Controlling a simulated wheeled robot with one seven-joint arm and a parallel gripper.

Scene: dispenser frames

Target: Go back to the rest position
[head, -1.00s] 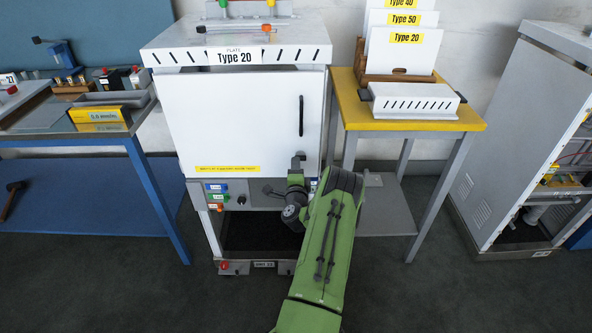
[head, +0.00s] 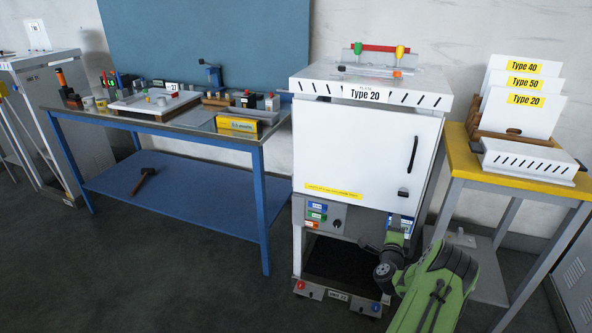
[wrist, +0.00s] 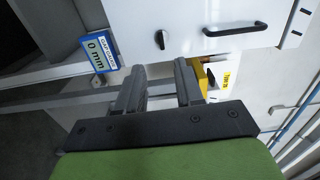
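My gripper (wrist: 157,82) shows in the wrist view with its two grey fingers apart and nothing between them. In the head view my green arm reaches up from the bottom right, and its dark wrist is in front of the lower right of the white cabinet (head: 350,150). The fingertips are hard to make out there. The cabinet door is shut, with a black handle (head: 413,154) that also shows in the wrist view (wrist: 235,29).
A blue workbench (head: 262,200) with tools and a tray stands left of the cabinet, a hammer (head: 143,180) on its lower shelf. A yellow-topped table (head: 460,160) with type plates stands close on the right. The floor at front left is clear.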

